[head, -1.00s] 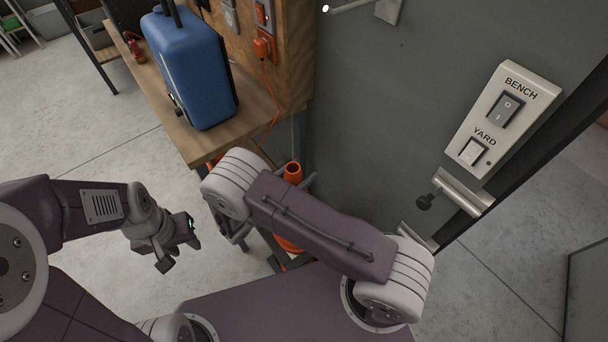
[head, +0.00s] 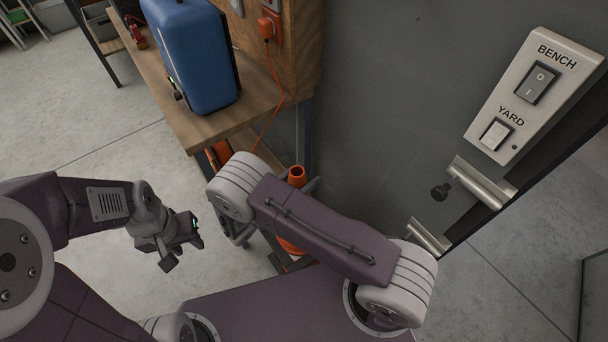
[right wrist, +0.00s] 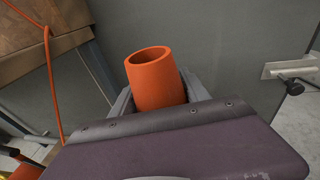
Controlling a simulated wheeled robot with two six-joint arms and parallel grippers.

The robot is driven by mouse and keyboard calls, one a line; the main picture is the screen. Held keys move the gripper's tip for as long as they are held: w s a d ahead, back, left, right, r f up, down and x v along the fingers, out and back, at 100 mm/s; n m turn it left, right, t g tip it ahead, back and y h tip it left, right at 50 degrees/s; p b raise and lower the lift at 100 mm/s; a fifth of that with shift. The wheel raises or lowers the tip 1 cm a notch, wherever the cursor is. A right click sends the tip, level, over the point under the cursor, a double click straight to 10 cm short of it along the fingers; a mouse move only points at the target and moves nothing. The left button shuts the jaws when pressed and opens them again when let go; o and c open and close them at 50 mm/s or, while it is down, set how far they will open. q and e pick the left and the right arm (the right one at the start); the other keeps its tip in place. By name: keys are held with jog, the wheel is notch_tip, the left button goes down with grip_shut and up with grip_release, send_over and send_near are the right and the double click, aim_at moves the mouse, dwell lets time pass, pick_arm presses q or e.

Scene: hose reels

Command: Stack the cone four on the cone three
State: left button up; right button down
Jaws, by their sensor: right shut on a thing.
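An orange cone (head: 297,174) shows its open top just behind my right arm in the head view. In the right wrist view the cone (right wrist: 156,80) stands between the two grey fingers of my right gripper (right wrist: 155,95), which is shut on it. Its lower part is hidden by my wrist. More orange (head: 290,246) shows below my right arm; I cannot tell whether it is the same cone's base or another cone. No cone number is readable. My left gripper (head: 184,254) is empty with its fingers apart, over bare floor at the left.
A wooden bench (head: 170,105) with a blue case (head: 195,60) stands at the upper left. Orange items (head: 218,154) sit below its edge. An orange cable (head: 273,90) hangs from a socket. A grey wall with a BENCH/YARD switch panel (head: 533,95) and metal brackets (head: 480,183) is on the right.

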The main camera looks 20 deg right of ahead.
notch_tip(320, 180, down, 35)
jog(key=b, duration=2.8)
jog(key=shift+f+b, duration=0.2)
jog(key=shift+b, duration=0.15)
jog(key=shift+s+f, duration=0.1)
jog(key=shift+c, duration=2.3)
grip_release()
jog(key=shift+a, duration=0.1)
